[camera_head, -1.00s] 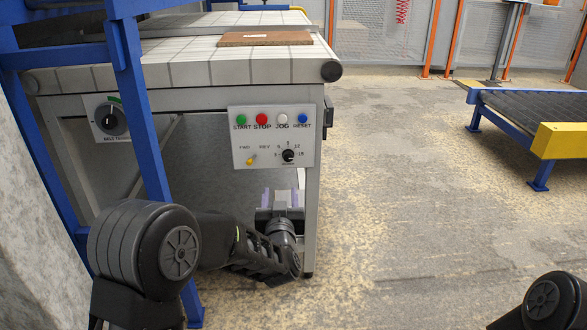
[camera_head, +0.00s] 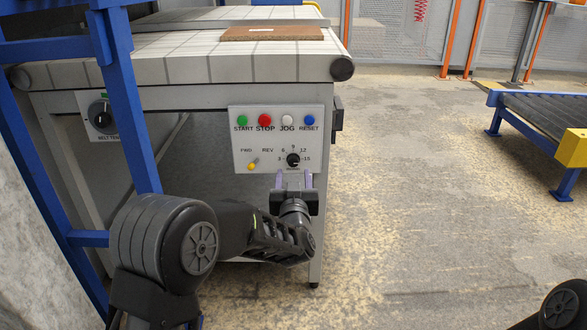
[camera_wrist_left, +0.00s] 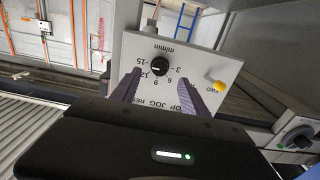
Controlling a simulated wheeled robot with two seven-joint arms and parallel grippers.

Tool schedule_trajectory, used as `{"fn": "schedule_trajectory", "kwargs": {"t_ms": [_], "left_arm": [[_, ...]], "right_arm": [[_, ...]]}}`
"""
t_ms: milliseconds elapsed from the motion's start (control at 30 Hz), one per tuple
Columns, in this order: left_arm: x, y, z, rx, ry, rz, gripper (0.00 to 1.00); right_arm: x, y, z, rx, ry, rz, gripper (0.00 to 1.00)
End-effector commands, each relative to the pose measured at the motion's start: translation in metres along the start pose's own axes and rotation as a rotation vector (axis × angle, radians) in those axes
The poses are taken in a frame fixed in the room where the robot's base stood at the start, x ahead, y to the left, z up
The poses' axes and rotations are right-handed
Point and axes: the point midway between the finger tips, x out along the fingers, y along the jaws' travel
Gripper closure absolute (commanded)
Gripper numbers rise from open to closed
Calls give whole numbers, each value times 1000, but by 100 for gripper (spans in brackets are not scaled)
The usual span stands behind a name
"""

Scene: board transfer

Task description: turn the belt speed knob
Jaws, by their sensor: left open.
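The belt speed knob (camera_head: 293,160) is a small black dial with a white mark, ringed by numbers, at the lower right of the white control panel (camera_head: 242,148). It also shows in the left wrist view (camera_wrist_left: 159,66), where the panel appears upside down. My left gripper (camera_head: 294,180) is open, its two purple-grey fingers pointing at the panel just below the knob in the head view. In the wrist view my left gripper (camera_wrist_left: 162,80) has its fingertips apart near the knob, with nothing between them. I cannot tell whether they touch the panel. My right gripper is out of view.
A yellow toggle (camera_head: 253,165) sits left of the knob; several coloured buttons line the panel's top. A brown board (camera_head: 272,33) lies on the conveyor (camera_head: 190,68). A blue post (camera_head: 130,110) stands left. Open floor (camera_head: 420,180) lies to the right.

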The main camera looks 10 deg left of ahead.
Motion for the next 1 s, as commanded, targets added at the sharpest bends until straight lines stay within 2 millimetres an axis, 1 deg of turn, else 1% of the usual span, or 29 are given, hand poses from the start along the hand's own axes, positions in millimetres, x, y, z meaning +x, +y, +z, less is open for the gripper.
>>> {"fn": "schedule_trajectory", "kwargs": {"t_ms": [33,100,200,300,433,667,767,1000], "left_arm": [[8,0,3,0,1,-1,47],[20,0,3,-1,1,-1,47],[35,-1,3,0,2,-1,47],[47,0,2,1,1,-1,47],[54,0,1,0,0,0,47],[54,0,0,0,0,1,47],[54,0,0,0,0,1,54],[54,0,0,0,0,1,73]], "right_arm": [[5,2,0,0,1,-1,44],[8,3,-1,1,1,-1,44],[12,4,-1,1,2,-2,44],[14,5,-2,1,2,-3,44],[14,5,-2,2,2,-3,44],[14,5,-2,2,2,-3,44],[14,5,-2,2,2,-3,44],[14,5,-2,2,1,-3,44]]}}
